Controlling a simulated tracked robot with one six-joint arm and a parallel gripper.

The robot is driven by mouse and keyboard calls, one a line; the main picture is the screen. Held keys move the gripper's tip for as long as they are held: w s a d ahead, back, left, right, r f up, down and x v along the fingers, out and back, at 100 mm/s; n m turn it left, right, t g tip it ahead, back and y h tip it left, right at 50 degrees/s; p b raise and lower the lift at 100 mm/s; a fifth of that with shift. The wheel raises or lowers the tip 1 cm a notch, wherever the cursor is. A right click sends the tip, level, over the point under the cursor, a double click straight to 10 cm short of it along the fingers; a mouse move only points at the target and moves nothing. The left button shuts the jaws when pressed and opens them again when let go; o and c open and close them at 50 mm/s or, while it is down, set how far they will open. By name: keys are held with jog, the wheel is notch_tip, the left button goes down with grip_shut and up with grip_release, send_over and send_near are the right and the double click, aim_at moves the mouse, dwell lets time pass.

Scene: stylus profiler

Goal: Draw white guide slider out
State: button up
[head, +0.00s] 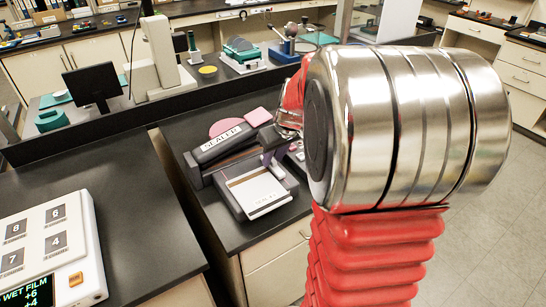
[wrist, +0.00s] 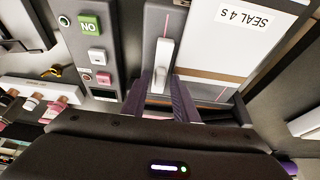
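The white guide slider (wrist: 161,66) stands in a narrow slot with a pink line, on the grey machine's top in the wrist view. My gripper (wrist: 162,92) has its two purple fingers one on each side of the slider's near end. The fingers are apart, and a narrow gap seems to show on the right side; contact is hard to tell.
A white plate marked "SEAL 4 s" (wrist: 235,45) lies right of the slot. A green button (wrist: 90,26) and white buttons sit on the left. A pink block (head: 258,116) lies behind the sealer. A white keypad device (head: 45,245) stands on the left bench.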

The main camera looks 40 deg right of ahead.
grip_shut()
dwell(0.6)
